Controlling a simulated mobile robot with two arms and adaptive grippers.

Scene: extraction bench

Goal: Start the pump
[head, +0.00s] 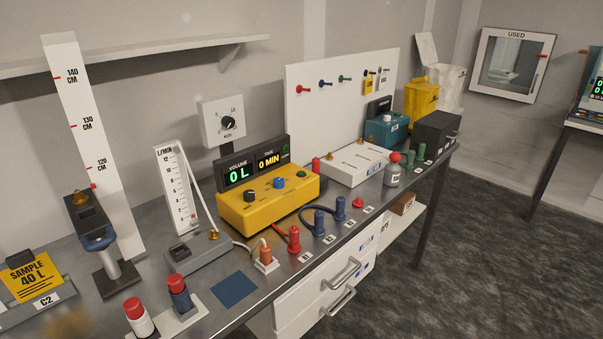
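A yellow box (268,203), which looks like the pump, stands in the middle of the bench. Its top carries a black knob (250,196), a blue knob (279,183) and a green button (301,174). A dark display (253,166) behind it reads "0 L" under volume and "0 MIN" under time. Left of it stands a flow meter (177,190) marked L/MIN on a grey base. Neither of my grippers is in view.
Red and blue capped fittings (294,240) stand along the bench's front edge. A sampler on a post (97,230) stands left beside a height scale (75,110). A blue mat (234,289) lies bare in front. Drawers (325,295) hang below.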

